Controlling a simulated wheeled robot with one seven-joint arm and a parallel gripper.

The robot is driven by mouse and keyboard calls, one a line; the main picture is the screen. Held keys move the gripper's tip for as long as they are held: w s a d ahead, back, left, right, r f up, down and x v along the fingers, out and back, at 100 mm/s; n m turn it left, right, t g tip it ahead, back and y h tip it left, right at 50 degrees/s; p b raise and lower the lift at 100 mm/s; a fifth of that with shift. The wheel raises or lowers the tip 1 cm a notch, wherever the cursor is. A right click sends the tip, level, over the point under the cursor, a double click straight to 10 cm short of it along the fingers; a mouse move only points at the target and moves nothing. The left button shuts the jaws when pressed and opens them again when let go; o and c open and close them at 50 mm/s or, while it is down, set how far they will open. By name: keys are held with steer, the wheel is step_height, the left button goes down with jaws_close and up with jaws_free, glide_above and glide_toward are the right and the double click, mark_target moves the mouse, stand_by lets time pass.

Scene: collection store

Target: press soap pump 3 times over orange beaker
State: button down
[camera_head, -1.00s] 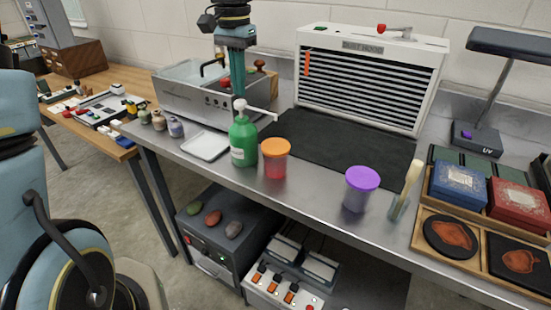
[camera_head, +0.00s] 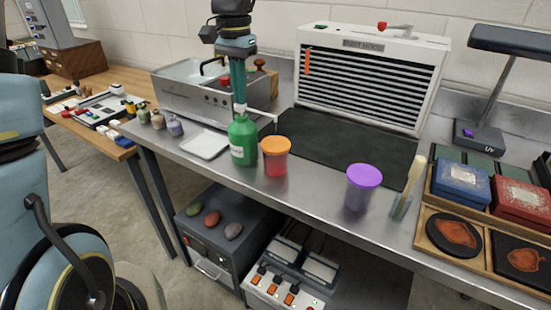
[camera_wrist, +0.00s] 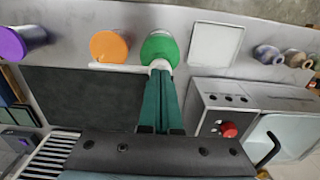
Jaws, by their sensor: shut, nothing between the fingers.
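The soap pump is a green bottle (camera_head: 243,145) with a white head and a long white spout (camera_head: 262,112), upright on the metal bench. The orange beaker (camera_head: 275,158), with an orange top and reddish body, stands just right of it. The spout points right, its end above the beaker's level in the head view. In the wrist view the spout (camera_wrist: 115,67) runs beside the orange top (camera_wrist: 108,46). My gripper (camera_head: 239,102) is shut and empty, pointing down with its fingertips on the pump head, which sits low on the bottle. The fingertips partly hide the head.
A purple-topped beaker (camera_head: 362,188) stands further right. A white tray (camera_head: 205,144) lies left of the bottle. A sink unit (camera_head: 190,98) stands behind my gripper, and a dust hood (camera_head: 372,75) behind a dark mat (camera_head: 345,145). The front bench edge is near.

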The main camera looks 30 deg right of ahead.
stand_by(0.3)
steer(key=shift+r+p, duration=1.3)
steer(key=shift+r, duration=0.05)
step_height(320, 180, up, 6)
steer(key=p, duration=0.5)
steer(key=s+a+f+n, duration=0.1)
steer(key=a+f+n, duration=0.2)
steer(key=a, duration=0.7)
steer(key=s+a+f+n+t+b, duration=0.1)
steer(key=a+f+n, duration=0.3)
steer(key=a, duration=0.6)
steer(key=s+a+f+n+b, duration=0.1)
steer(key=a+f+n, duration=0.3)
steer(key=a, duration=0.6)
steer(key=shift+s+f+t, duration=0.3)
steer(key=shift+s+f, duration=0.15)
steer(key=shift+s, duration=0.05)
